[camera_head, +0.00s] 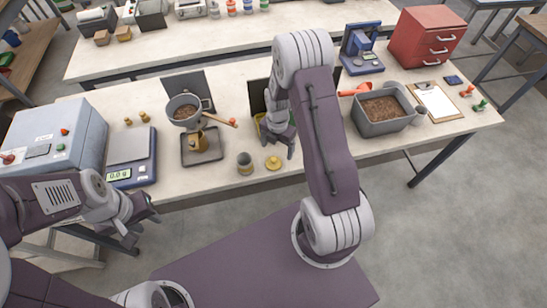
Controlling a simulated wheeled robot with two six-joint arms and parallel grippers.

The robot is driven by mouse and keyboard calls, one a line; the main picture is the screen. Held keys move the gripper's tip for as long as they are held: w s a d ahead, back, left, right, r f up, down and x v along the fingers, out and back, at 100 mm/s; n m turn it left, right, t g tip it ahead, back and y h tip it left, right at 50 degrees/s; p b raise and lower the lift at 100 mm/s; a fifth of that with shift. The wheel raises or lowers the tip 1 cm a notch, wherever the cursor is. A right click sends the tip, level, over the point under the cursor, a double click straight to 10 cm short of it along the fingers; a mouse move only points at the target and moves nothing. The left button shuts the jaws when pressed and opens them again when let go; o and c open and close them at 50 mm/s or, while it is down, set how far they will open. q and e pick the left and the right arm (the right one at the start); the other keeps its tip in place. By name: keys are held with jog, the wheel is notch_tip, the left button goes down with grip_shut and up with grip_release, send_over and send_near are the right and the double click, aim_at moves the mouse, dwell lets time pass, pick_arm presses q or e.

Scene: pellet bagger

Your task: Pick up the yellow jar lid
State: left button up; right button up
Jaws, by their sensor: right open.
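The yellow jar lid (273,163) lies flat on the bench near its front edge, with a small knob on top. A small open jar (245,163) stands just left of it. My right gripper (279,147) is open, a little behind and above the lid in the picture, apart from it. My arm hides part of what is behind it. My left gripper (143,221) hangs in front of the bench, far left of the lid; I cannot tell its jaw state.
A pellet funnel on a stand (190,113) and a scale (132,156) stand to the left. A grey pellet bin (408,124), a clipboard (436,102) and a red drawer cabinet (427,36) are to the right. Bare bench lies right of the lid.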

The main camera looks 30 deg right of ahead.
aim_at(273, 159)
jog(key=f, duration=0.1)
jog(key=w+f, duration=0.1)
jog(key=a+f+p, duration=0.1)
jog(key=f, duration=0.1)
jog(key=shift+w, duration=0.15)
jog(key=shift+f, duration=0.15)
jog(key=shift+s+f+p, duration=0.2)
jog(key=shift+f+p, duration=0.3)
jog(key=shift+f, duration=0.15)
jog(key=shift+s+f+p, duration=0.2)
jog(key=shift+f+p, duration=0.25)
jog(key=shift+f, duration=0.15)
jog(key=shift+w+f, duration=0.2)
jog(key=shift+f, duration=0.85)
jog(key=shift+w+f, duration=0.15)
jog(key=c, duration=1.2)
jog(key=shift+c, duration=0.8)
pick_arm(q)
jog(key=shift+w+a+r, duration=0.2)
jog(key=shift+w+r, duration=0.05)
jog(key=shift+r, duration=0.4)
jog(key=shift+w+a+r, duration=0.2)
jog(key=shift+r, duration=0.4)
